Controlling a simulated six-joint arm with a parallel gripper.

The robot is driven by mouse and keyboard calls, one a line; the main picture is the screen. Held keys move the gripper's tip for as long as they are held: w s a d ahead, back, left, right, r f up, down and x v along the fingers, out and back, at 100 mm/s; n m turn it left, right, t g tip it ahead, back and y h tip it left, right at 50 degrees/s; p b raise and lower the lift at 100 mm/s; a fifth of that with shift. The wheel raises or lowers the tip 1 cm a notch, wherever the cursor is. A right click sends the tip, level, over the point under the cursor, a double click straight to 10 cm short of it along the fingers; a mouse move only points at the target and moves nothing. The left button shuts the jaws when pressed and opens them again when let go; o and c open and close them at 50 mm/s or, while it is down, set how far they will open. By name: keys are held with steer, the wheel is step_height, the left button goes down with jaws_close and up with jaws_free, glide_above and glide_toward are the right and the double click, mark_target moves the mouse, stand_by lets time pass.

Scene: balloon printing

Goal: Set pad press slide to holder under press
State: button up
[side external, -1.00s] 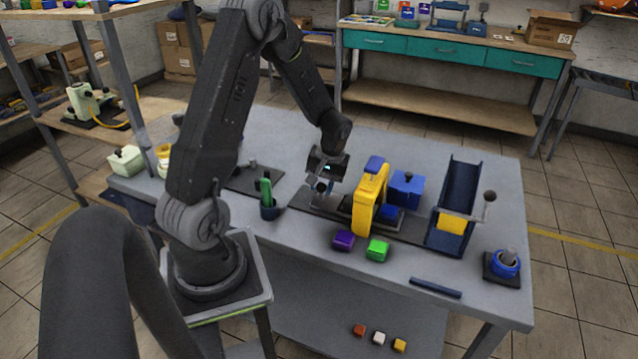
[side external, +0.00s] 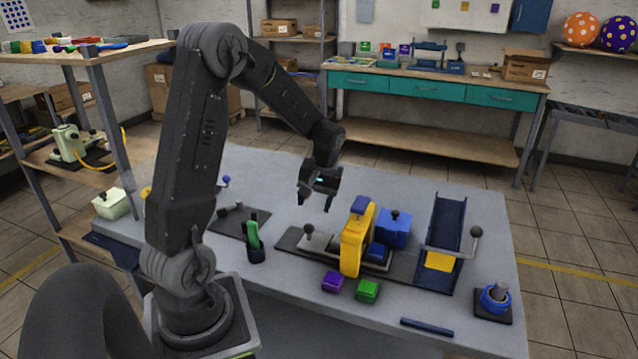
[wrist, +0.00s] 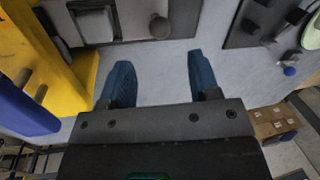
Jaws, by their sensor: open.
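The yellow pad press (side external: 353,240) with a blue top stands on a dark base plate on the grey table. Its slide (side external: 325,247) runs along the base to the left of the press, with a round grey knob (side external: 308,230) at its left end. The wrist view shows the knob (wrist: 160,27) beside a grey block (wrist: 95,24) on the slide, with the yellow press (wrist: 62,60) at the left. My gripper (side external: 314,203) is open and empty, above the table behind the slide. Its blue fingers (wrist: 160,78) are apart from the knob. The holder under the press is not clearly visible.
A blue box (side external: 396,230) stands right of the press, and a dark blue chute (side external: 446,225) beyond it. Purple (side external: 332,282) and green (side external: 367,290) blocks lie in front. A dark cup (side external: 256,250) stands left. The table behind the slide is clear.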

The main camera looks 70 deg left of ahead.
steer(key=r, duration=0.3)
steer(key=w+r, duration=0.1)
steer(key=r, duration=0.1)
steer(key=shift+d+r, duration=0.3)
steer(key=shift+r, duration=0.05)
